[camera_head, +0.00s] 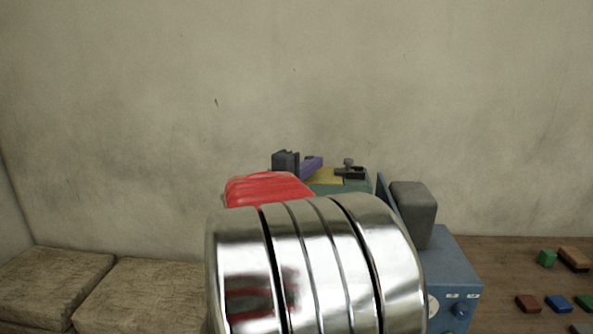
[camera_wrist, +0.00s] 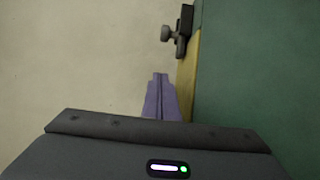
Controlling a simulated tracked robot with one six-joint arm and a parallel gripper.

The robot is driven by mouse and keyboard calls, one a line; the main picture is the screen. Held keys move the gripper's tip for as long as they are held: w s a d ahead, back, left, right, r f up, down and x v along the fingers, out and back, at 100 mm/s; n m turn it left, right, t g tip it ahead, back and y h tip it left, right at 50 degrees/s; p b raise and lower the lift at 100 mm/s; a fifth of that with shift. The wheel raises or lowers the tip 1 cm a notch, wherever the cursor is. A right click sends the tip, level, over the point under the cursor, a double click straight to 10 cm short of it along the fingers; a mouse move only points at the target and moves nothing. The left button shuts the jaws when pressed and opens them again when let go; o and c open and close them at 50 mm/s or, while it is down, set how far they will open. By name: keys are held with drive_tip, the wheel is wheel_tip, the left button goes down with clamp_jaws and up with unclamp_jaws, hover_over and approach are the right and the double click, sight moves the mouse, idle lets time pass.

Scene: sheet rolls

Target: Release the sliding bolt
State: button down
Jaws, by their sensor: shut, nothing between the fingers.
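The sliding bolt (camera_head: 350,171) is a dark metal piece with a grey knob. It sits beside a yellow strip (camera_head: 326,177) on a green panel (camera_head: 357,186). In the wrist view the bolt (camera_wrist: 183,35) is at the top, with its knob pointing left. My gripper (camera_head: 319,161) has purple fingers on a dark body and is left of the bolt in the head view. In the wrist view my gripper (camera_wrist: 160,75) is shut and empty. Its fingertips show below the knob, apart from it in the picture. How far the bolt is drawn cannot be told.
A blue box (camera_head: 452,279) with dials and a grey block (camera_head: 412,211) stand right of the panel. Small coloured blocks (camera_head: 557,303) lie on a wooden surface (camera_head: 493,255) at the right. Pale padded blocks (camera_head: 55,283) are at the left. A large shiny ringed cylinder (camera_head: 313,265) hides the centre.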

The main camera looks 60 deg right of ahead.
sight(332, 177)
drive_tip(key=shift+d, duration=1.1)
drive_tip(key=shift+s+d, duration=0.1)
drive_tip(key=shift+s, duration=1.05)
drive_tip(key=shift+s+d, duration=0.15)
drive_tip(key=shift+s, duration=0.7)
